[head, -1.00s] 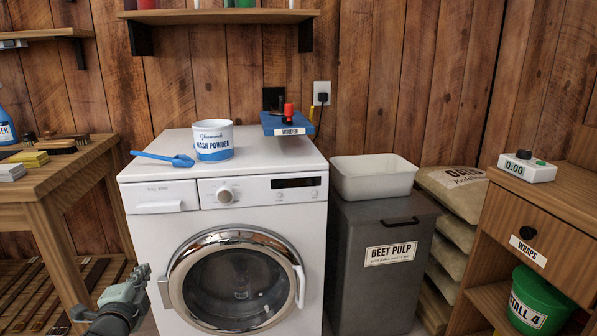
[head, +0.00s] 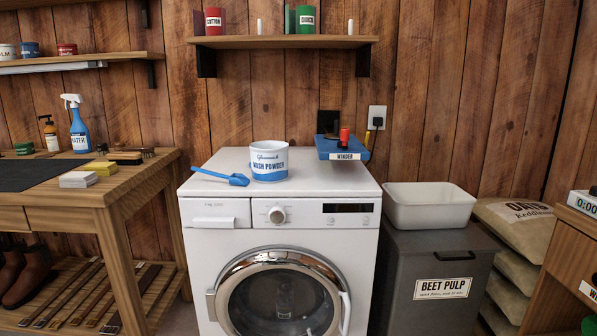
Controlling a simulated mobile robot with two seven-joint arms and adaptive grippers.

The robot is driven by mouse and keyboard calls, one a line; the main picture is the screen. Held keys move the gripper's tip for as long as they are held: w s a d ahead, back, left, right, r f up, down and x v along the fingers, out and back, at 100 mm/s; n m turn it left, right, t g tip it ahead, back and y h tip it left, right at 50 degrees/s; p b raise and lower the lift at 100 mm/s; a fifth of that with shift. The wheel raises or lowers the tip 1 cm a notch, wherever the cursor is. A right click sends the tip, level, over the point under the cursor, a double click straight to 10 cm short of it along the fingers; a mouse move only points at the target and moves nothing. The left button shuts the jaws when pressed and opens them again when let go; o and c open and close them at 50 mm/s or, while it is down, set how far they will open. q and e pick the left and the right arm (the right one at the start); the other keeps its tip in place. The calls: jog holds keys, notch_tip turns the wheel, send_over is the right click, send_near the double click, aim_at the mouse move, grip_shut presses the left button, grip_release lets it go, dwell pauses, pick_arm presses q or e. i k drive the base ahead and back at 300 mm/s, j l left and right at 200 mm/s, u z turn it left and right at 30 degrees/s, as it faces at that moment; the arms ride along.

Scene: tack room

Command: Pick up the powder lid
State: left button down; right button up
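A white and blue wash powder tub (head: 269,162) stands upright on top of the white washing machine (head: 225,208). I cannot tell whether a lid sits on its rim, and no separate lid shows on the machine top. A blue scoop (head: 222,176) lies on the machine top just left of the tub. Neither of my grippers is in view.
A blue winder block (head: 330,147) is at the machine's back right. A white basin (head: 428,206) sits on the grey beet pulp bin (head: 440,258). A wooden bench (head: 100,188) stands at left, and a shelf (head: 285,41) hangs above. The machine's front top is clear.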

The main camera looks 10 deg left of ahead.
aim_at(269, 159)
jog(key=i+j, duration=0.1)
jog(key=j, duration=0.4)
jog(key=i+j, duration=0.1)
jog(key=j, duration=0.4)
jog(key=i+j, duration=0.1)
jog(key=j, duration=0.4)
jog(key=i+j, duration=0.15)
jog(key=j, duration=0.35)
jog(key=z, duration=0.05)
